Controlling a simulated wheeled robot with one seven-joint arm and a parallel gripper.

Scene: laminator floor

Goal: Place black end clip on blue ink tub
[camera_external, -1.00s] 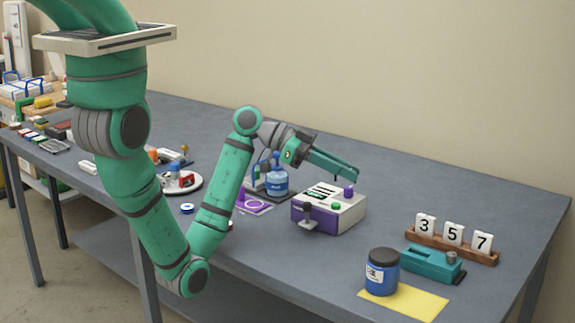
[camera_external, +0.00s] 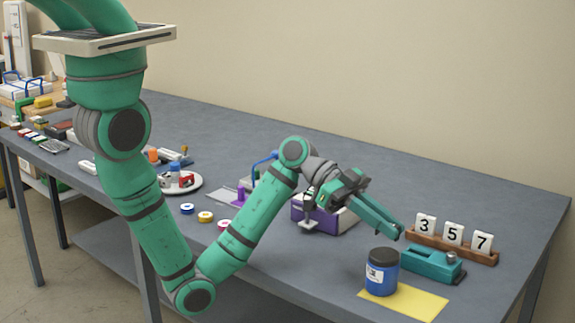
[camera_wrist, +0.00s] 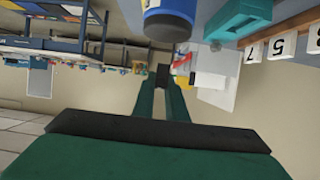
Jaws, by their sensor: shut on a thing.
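The blue ink tub (camera_external: 380,277) stands upright with a black lid on a yellow sheet (camera_external: 422,302) near the table's front right. In the wrist view the tub (camera_wrist: 170,27) hangs upside down at the top. My gripper (camera_external: 397,231) is above and slightly behind the tub, apart from it. In the wrist view my gripper (camera_wrist: 162,85) is shut on the small black end clip (camera_wrist: 162,73) between its green fingertips. The clip cannot be made out in the external view.
A teal device (camera_external: 432,265) stands right of the tub. Behind it is a wooden rack (camera_external: 455,247) with number cards. A purple and white box (camera_external: 318,215) is partly hidden under my arm. Coloured rolls (camera_external: 205,216) lie farther left. The back right tabletop is clear.

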